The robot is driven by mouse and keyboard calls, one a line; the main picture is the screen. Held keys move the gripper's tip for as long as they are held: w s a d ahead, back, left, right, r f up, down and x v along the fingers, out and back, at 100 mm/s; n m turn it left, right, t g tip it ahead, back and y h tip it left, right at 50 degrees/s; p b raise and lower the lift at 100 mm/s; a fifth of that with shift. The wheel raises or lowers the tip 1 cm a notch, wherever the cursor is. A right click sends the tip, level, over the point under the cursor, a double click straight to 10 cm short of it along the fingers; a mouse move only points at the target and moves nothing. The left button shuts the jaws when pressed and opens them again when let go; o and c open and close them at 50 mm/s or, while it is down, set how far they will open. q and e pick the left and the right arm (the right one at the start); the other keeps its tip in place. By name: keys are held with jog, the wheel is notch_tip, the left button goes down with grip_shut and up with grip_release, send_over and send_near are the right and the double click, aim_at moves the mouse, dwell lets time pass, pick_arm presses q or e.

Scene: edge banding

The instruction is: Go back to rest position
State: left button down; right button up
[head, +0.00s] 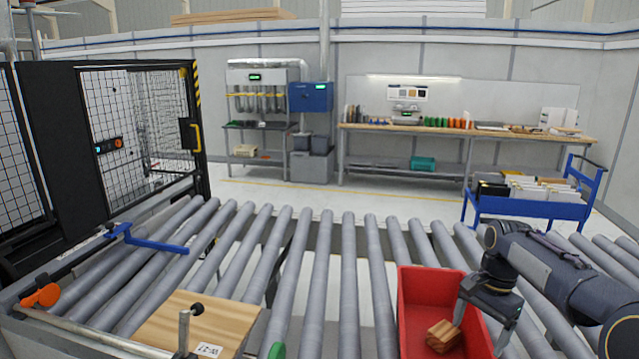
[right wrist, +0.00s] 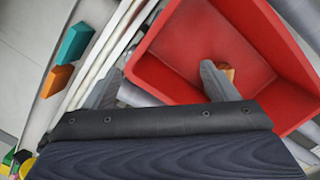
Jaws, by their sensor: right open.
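My right gripper (head: 482,322) is open over the right side of a red bin (head: 428,284). A small brown wooden block (head: 442,335) lies in the bin beside one finger. The block (right wrist: 229,73) is mostly hidden behind that finger in the wrist view. My left gripper is not in view.
A wooden board (head: 190,322) with a label lies on the roller conveyor (head: 320,270) at left. A blue stop arm (head: 150,242) and an orange knob (head: 42,295) are at the conveyor's left. A blue cart (head: 530,207) stands behind at right. The middle rollers are clear.

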jog(key=s+a+r+n+t+y+b, duration=0.1)
jog(key=s+a+r+n+t, duration=0.15)
jog(key=s, duration=0.55)
jog(key=s+a+r+n+t+b, duration=0.1)
jog(key=s+a+r+n, duration=0.15)
jog(key=s, duration=0.55)
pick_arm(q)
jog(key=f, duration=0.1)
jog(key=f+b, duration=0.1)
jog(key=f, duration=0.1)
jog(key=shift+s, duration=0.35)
pick_arm(e)
jog(key=s+a+f+n+t, duration=0.1)
jog(key=s+a+f+n, duration=0.1)
jog(key=s, duration=0.5)
jog(key=s+a+f+n+t+y, duration=0.1)
jog(key=s+a+f+n+t, duration=0.1)
jog(key=s+a+f, duration=0.3)
jog(key=shift+s+f+n+y, duration=0.3)
jog(key=shift+s+f+n, duration=0.25)
jog(key=shift+s, duration=0.5)
jog(key=shift+r, duration=0.1)
jog(key=shift+c, duration=0.4)
